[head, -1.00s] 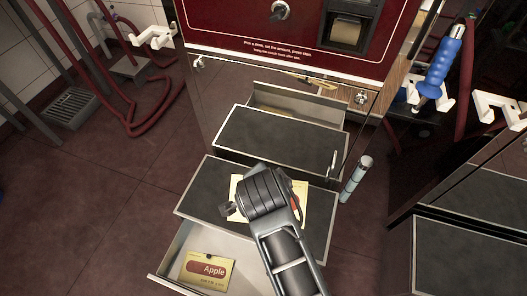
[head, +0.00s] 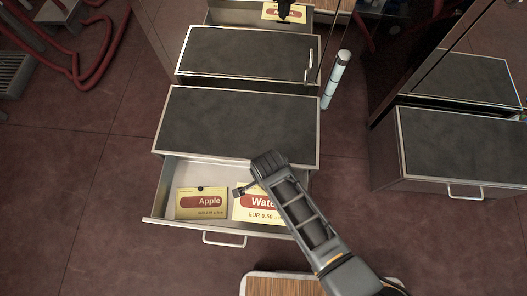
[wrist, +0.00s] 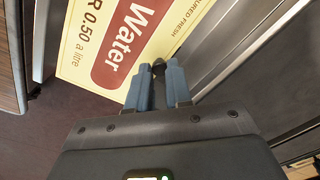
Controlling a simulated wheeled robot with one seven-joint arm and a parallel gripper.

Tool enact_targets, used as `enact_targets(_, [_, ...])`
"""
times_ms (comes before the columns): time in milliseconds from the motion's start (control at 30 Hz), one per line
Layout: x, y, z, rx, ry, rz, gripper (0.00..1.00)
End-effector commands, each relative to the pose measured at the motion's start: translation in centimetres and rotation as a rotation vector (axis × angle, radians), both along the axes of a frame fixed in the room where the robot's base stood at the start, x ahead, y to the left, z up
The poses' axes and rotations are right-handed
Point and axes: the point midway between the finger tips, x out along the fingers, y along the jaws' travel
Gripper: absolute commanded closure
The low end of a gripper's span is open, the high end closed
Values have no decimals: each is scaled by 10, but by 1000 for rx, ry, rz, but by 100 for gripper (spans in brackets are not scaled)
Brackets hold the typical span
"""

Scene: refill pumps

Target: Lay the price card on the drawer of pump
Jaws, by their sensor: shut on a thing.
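A yellow price card reading "Water" (head: 250,206) hangs at my gripper (head: 240,190), partly hidden by the arm in the head view. In the wrist view the card (wrist: 108,45) lies just beyond the blue fingertips (wrist: 158,80), which are shut on a small dark knob on it. The card appears over the open lower drawer (head: 172,221), to the right of a yellow "Apple" card (head: 200,204) lying in that drawer. I cannot tell whether the Water card touches the drawer floor. Another open drawer (head: 225,15) higher up holds a yellow card (head: 270,12).
Dark flat tops (head: 245,120) of the stepped front stand behind the lower drawer. A pale blue cylinder (head: 337,80) stands at their right. Another dark cabinet (head: 450,150) is at the right. A wooden-topped surface (head: 275,286) is at the bottom.

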Motion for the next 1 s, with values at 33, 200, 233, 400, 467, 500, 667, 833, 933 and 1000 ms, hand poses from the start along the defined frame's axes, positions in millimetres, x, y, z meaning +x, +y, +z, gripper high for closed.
enact_targets(33, [-1, 0, -2, 0, 1, -2, 100])
enact_targets(200, [-1, 0, -10, 0, 1, -1, 100])
enact_targets(233, [-1, 0, -12, 0, 1, -1, 100])
enact_targets(400, [-1, 0, -25, -1, 1, -1, 100])
enact_targets(467, [-1, 0, -31, -1, 1, 0, 100])
enact_targets(500, [-1, 0, -35, -1, 1, 0, 100])
enact_targets(667, [0, 0, -49, -1, 1, 0, 100])
enact_targets(833, [0, 0, -64, -1, 1, 0, 100])
enact_targets(933, [0, 0, -73, -1, 1, 0, 100])
enact_targets(1000, [0, 0, -79, -1, 1, 0, 100])
